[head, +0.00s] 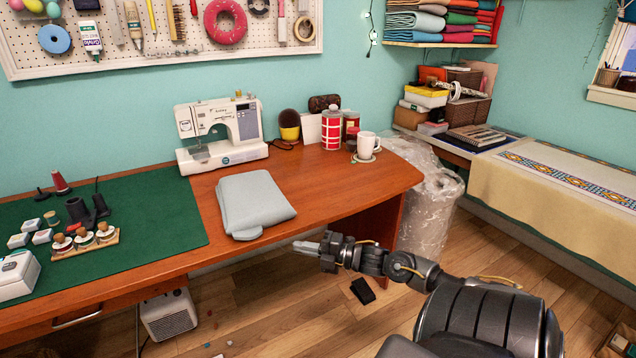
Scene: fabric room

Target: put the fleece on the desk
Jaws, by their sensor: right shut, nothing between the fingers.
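The fleece (254,202) is a light grey-blue folded cloth. It lies flat on the wooden desk (335,183), in front of the sewing machine and close to the desk's front edge. My right gripper (296,246) is shut and empty. In the picture it shows just right of and below the fleece, apart from it, by the desk's front edge. My left gripper is not in view.
A white sewing machine (221,133) stands behind the fleece. A green cutting mat (150,220) with spools covers the desk's left part. A red canister (331,130) and white mug (367,145) stand at the back right. Bare desk lies right of the fleece.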

